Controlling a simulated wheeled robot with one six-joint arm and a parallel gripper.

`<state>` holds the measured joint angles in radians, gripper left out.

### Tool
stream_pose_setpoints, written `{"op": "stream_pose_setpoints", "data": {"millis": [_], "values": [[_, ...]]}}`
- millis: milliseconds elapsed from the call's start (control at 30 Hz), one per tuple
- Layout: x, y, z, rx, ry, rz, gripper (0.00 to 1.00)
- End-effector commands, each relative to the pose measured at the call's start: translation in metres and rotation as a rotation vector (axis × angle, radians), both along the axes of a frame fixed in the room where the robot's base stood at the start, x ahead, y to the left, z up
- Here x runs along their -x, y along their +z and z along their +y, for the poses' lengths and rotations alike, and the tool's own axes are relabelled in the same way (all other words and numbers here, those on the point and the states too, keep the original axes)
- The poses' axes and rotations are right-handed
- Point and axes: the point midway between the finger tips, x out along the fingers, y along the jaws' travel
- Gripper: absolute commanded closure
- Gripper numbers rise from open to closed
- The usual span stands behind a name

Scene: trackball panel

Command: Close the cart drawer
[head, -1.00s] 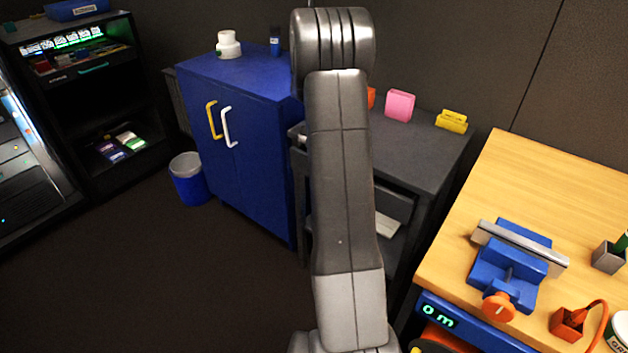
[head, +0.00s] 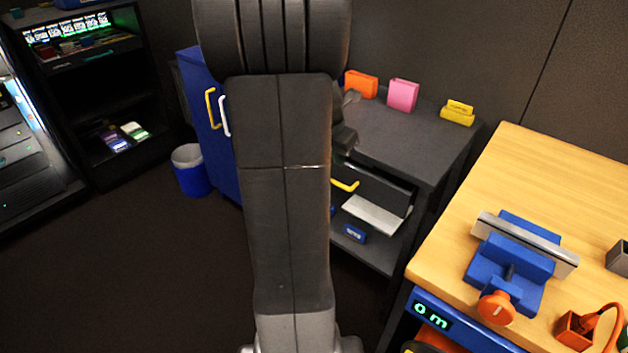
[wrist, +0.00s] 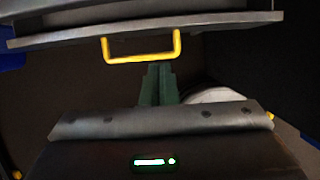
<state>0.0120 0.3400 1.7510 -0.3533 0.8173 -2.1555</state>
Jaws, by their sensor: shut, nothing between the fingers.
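The dark grey cart (head: 418,146) stands between the blue cabinet and the wooden bench. Its drawer has a yellow handle (head: 345,185), partly hidden by my arm in the head view. In the wrist view the yellow handle (wrist: 140,57) hangs from the grey drawer front (wrist: 215,25). How far the drawer stands out is hard to tell. My gripper (wrist: 158,70) shows green fingers, shut and empty. Their tips point at the handle's lower bar and look close to it; contact cannot be told. In the head view my arm hides the fingers.
Orange (head: 361,84), pink (head: 403,95) and yellow (head: 458,112) items stand on the cart top. The lower shelf holds a blue box (head: 354,233). The wooden bench (head: 545,180) with a blue vise (head: 512,265) is close on the right. Floor at left is clear.

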Motion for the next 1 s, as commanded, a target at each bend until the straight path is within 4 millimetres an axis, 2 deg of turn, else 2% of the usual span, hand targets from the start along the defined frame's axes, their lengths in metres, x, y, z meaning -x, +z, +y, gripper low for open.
{"op": "stream_pose_setpoints", "data": {"millis": [167, 400, 600, 767, 1000], "values": [[0.001, -0.011, -0.009, 0.01, -0.004, -0.014, 1.0], [-0.01, -0.052, -0.019, 0.008, -0.005, -0.01, 1.0], [-0.018, -0.08, -0.028, 0.008, -0.004, -0.012, 1.0], [-0.022, -0.091, -0.031, 0.008, -0.003, -0.012, 1.0], [-0.023, -0.092, -0.031, 0.008, -0.003, -0.014, 1.0]]}}
